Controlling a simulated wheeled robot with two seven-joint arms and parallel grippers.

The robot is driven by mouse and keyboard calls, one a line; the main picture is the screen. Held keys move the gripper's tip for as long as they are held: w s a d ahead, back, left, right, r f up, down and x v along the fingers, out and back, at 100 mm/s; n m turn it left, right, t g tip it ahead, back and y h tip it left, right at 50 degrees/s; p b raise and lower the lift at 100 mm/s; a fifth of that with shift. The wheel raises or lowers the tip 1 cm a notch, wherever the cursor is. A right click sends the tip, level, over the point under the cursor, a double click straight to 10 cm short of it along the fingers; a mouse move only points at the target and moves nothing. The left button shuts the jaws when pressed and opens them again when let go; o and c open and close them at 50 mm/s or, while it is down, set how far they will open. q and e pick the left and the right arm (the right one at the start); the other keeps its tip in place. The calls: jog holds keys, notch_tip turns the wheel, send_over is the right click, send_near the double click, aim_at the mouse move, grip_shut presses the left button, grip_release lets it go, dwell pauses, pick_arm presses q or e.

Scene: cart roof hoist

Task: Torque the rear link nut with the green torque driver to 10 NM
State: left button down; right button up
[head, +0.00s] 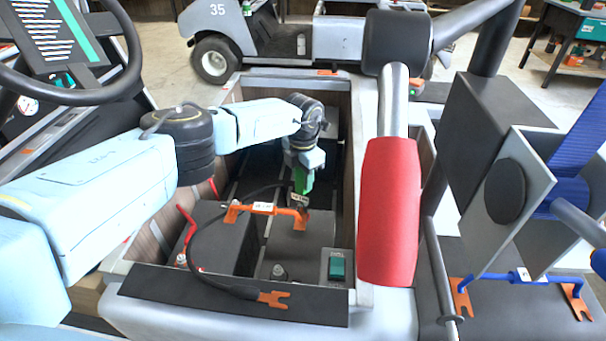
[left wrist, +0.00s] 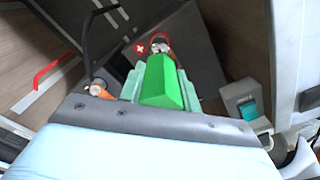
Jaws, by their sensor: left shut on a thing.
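My left gripper (head: 303,170) reaches down into the open battery bay and is shut on the green torque driver (head: 302,183). In the left wrist view the driver (left wrist: 162,84) shows between the two pale fingers, its far end by a metal terminal nut with a red ring (left wrist: 160,46). In the head view the driver's lower end is close to the right end of the orange link bar (head: 262,208), which lies across the dark batteries. I cannot tell whether the driver is seated on the nut. Any torque readout is not legible. My right gripper is not in view.
The bay's front ledge (head: 180,290) carries a black cable with an orange fork lug (head: 273,299). A teal switch (head: 336,267) sits at the bay's front right corner. A red-sleeved post (head: 390,210) rises right of the bay. A blue bar with orange ends (head: 520,276) lies further right.

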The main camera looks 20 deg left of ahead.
pick_arm(q)
jog(key=shift+r+p, duration=2.8)
jog(key=shift+r, duration=0.5)
